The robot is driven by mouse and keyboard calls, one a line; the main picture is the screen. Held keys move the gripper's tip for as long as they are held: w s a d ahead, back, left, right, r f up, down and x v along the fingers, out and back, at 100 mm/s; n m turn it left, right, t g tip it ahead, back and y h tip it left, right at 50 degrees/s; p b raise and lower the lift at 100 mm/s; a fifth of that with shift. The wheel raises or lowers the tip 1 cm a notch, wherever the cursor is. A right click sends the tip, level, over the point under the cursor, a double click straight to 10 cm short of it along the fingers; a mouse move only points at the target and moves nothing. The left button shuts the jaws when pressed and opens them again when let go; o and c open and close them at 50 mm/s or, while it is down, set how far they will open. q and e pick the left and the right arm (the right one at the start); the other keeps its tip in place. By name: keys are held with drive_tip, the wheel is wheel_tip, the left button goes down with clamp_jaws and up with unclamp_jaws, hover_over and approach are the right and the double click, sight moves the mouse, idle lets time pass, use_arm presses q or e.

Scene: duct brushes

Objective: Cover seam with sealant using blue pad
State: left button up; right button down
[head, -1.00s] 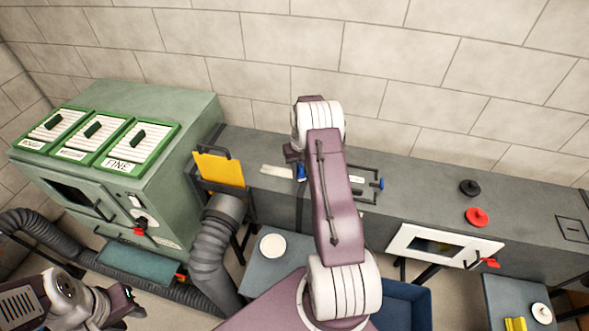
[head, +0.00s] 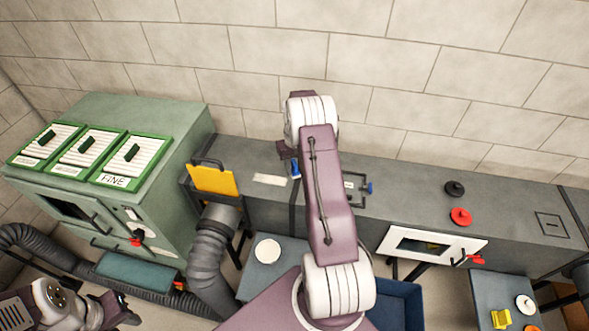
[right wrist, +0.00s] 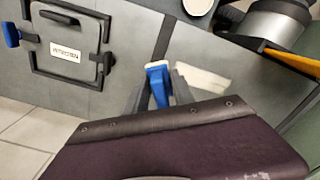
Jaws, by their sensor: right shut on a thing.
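My right gripper (right wrist: 156,90) is shut on the blue pad (right wrist: 158,80), which also shows at the fingertips in the head view (head: 295,168). The gripper is over the grey duct, beside a dark seam band (right wrist: 164,40) that crosses it; the band also shows in the head view (head: 294,212), partly hidden by my arm. A pale, whitish patch (head: 270,179) lies on the duct just left of the pad; it also shows in the wrist view (right wrist: 203,80). I cannot tell whether the pad touches the duct. My left gripper (head: 124,309) is at the lower left, far from the seam.
A framed hatch (right wrist: 67,53) with blue latches lies right of my right gripper in the head view. A yellow plate (head: 213,180) stands in a slot at left. Black (head: 454,188) and red (head: 460,216) knobbed pieces sit on the duct farther right.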

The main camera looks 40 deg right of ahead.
drive_tip(key=shift+f, duration=0.1)
wheel_tip(320, 180, up, 3)
drive_tip(key=shift+r+p, duration=0.1)
drive_tip(key=shift+p, duration=1.05)
drive_tip(key=shift+w, duration=0.1)
